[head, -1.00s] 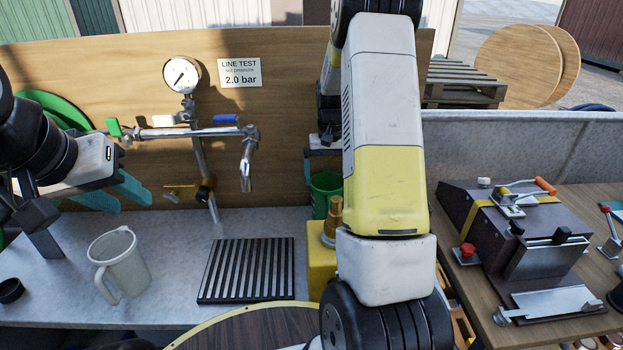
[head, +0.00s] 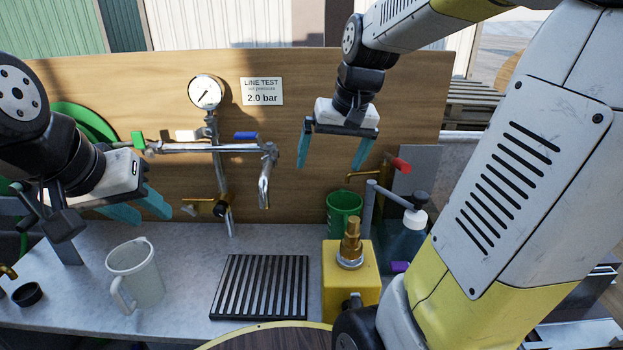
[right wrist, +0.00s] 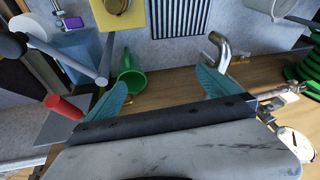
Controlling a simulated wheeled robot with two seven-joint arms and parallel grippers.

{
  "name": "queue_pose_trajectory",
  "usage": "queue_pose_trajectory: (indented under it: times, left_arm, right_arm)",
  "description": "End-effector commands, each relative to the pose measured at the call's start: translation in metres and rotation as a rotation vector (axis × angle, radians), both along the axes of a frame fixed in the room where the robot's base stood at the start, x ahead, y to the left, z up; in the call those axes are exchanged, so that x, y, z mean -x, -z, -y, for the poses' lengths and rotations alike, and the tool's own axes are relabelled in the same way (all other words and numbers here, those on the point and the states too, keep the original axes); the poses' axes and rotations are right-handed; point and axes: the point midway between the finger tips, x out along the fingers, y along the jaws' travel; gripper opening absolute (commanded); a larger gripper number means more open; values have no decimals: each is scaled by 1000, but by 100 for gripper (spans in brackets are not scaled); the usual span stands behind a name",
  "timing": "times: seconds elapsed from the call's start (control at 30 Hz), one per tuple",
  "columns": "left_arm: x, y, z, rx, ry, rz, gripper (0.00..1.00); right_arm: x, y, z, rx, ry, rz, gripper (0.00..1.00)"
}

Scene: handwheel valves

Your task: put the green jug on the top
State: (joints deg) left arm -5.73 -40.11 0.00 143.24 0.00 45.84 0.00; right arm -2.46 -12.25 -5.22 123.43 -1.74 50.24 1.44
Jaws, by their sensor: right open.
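My right gripper (head: 331,166) is open and empty, pointing down above and slightly left of the jug, in front of the wooden board. My left gripper (head: 150,214) appears open and empty at the left, above the bench. The jug's base is partly hidden by the yellow block (head: 338,285).
A clear jug (head: 140,275) and a black slatted grate (head: 260,287) are on the bench. A brass fitting tops the yellow block. Chrome pipework (head: 215,148) with a spout and gauge (head: 205,91) crosses the board.

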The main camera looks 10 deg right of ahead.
Motion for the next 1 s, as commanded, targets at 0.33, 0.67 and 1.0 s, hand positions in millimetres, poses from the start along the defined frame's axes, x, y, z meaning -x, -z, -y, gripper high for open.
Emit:
queue_pose_trajectory:
  times: [0.33, 0.67, 1.0]
  left_arm:
    - [0, 0, 0, 0, 0, 0, 36]
    - [0, 0, 0, 0, 0, 0, 36]
    - [0, 0, 0, 0, 0, 0, 36]
  right_arm:
    - [104, -15, -42, -8, -103, 205, 100]
    - [122, -11, -48, -6, -122, 241, 100]
    - [121, -12, -48, -6, -122, 241, 100]
